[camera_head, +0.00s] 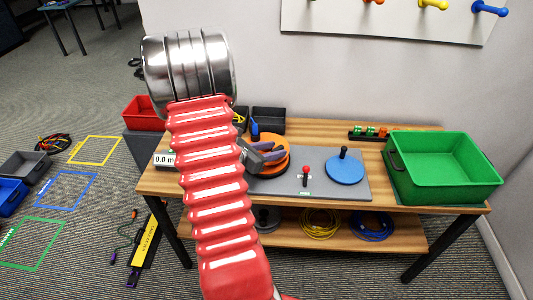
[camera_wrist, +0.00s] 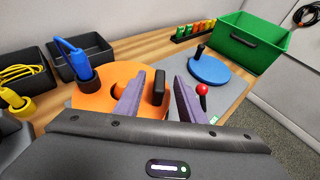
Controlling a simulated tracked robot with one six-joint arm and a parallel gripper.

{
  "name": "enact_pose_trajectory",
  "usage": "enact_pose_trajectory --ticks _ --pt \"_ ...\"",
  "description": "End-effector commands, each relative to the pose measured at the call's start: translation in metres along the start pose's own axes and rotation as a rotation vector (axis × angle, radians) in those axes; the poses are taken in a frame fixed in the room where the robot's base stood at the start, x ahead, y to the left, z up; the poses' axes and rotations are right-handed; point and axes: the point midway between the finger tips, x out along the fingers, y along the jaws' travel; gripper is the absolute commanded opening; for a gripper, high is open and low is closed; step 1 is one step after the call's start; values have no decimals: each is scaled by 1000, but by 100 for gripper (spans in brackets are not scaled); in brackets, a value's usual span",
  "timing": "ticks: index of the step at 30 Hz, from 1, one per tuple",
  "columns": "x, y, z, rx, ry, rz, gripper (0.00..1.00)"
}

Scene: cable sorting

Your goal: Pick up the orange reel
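The orange reel (camera_head: 270,170) lies flat on the grey mat on the bench, partly hidden by my arm and gripper in the head view. In the wrist view the reel (camera_wrist: 92,101) is a wide orange disc, with a dark upright handle (camera_wrist: 160,87) at its right side. My gripper (camera_head: 279,151) is low over the reel. Its two purple fingers are apart in the wrist view (camera_wrist: 160,77), one on each side of the dark handle as seen there. Whether either finger touches the handle cannot be told.
A red-topped lever (camera_head: 306,171) and a blue reel (camera_head: 344,169) stand right of the orange reel. A green bin (camera_head: 487,186) is at the bench's right end. Black bins (camera_head: 268,117) stand behind, one black holder with a blue plug (camera_wrist: 81,72) close to the reel.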

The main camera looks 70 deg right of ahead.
Motion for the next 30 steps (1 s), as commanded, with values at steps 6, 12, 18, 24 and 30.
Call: enact_pose_trajectory --ticks 6,12,18,24,30 --pt "23 0 0 0 0 -1 36" --pt "24 0 0 0 0 0 36" --pt "24 0 0 0 0 -1 36" --pt "24 0 0 0 0 -1 33" --pt "24 0 0 0 0 -1 19"
